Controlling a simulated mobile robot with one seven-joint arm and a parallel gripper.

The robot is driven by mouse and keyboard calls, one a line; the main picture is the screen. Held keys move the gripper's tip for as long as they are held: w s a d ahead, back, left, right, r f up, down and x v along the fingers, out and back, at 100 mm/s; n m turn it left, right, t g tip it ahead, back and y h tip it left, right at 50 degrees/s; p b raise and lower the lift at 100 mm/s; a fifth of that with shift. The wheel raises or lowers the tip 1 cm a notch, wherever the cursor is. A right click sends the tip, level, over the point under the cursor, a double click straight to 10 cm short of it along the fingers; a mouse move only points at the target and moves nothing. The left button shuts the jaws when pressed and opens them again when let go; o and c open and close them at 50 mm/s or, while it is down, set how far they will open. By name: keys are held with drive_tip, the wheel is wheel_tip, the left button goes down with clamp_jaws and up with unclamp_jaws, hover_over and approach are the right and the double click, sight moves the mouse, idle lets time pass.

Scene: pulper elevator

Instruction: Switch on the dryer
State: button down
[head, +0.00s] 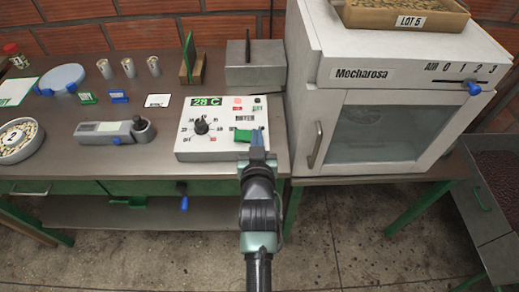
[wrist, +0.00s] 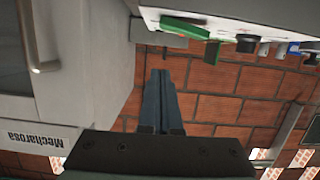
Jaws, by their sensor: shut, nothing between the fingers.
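A white control box (head: 215,148) stands on the bench in the head view, left of the white Mecharosa cabinet (head: 375,120). It has a display reading 28 C, a black dial (head: 201,127) and a green switch-like piece (head: 243,135) at its right. In the wrist view, the picture is upside down, and the green piece (wrist: 185,28) and black dial (wrist: 247,42) show at the top. My gripper (head: 257,135) is shut and empty at the box's right side, just right of the green piece. The fingertips (wrist: 160,73) look apart from it in the wrist view; exact distance is unclear.
The cabinet has a door handle (head: 316,145), a blue AIR slider (head: 473,88) and a LOT 5 tray (head: 405,16) on top. A grey box (head: 255,65) stands behind the control box. A grey hand tool (head: 112,131) lies left. A brick wall closes the back.

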drive_tip(key=shift+v, duration=2.9)
drive_tip(key=shift+d, duration=0.15)
